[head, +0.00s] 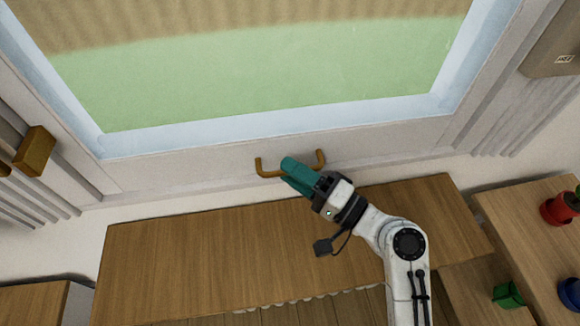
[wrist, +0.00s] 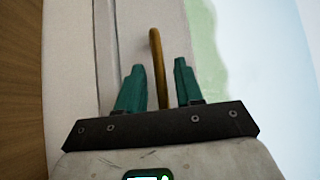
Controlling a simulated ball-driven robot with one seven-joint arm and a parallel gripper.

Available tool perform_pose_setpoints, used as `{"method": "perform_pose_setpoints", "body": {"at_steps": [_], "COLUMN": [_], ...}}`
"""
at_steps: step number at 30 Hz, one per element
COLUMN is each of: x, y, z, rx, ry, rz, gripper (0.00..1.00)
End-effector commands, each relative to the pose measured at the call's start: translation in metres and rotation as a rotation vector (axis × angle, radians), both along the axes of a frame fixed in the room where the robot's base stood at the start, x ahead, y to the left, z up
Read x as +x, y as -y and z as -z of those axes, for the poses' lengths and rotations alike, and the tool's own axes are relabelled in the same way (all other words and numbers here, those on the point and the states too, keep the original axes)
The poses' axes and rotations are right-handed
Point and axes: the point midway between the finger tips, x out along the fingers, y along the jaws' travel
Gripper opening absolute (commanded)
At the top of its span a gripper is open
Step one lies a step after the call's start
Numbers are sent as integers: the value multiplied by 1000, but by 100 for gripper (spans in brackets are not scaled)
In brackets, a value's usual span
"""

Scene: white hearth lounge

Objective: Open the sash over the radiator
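The sash (head: 200,170) is a pale window with a white bottom rail and green and tan ground behind its glass. It looks lowered, with its rail just behind the wooden shelf. A brass bar handle (head: 268,174) is fixed to the rail. My gripper (head: 287,172) is at the handle with its teal fingers apart. In the wrist view, the handle (wrist: 158,70) runs between the two fingertips of my gripper (wrist: 160,66), with narrow gaps seen on both sides. I cannot tell how deep the bar sits between the fingers. No radiator is clearly visible.
A wooden shelf (head: 190,250) lies below the window, under my arm. A brown block (head: 35,150) is on the left side. A beige labelled box (head: 550,45) is upper right.

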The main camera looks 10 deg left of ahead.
Motion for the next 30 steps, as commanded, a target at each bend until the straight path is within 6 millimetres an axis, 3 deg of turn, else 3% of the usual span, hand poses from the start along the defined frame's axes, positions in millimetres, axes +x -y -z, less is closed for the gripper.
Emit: {"method": "perform_pose_setpoints", "body": {"at_steps": [13,24,30], "x": [5,5,5], "y": [-10,-9,-9], "z": [-1,-1,-1], "rx": [-1,-2,-2], "ry": [0,0,0], "rz": [0,-1,-1], "gripper": [36,0,0]}}
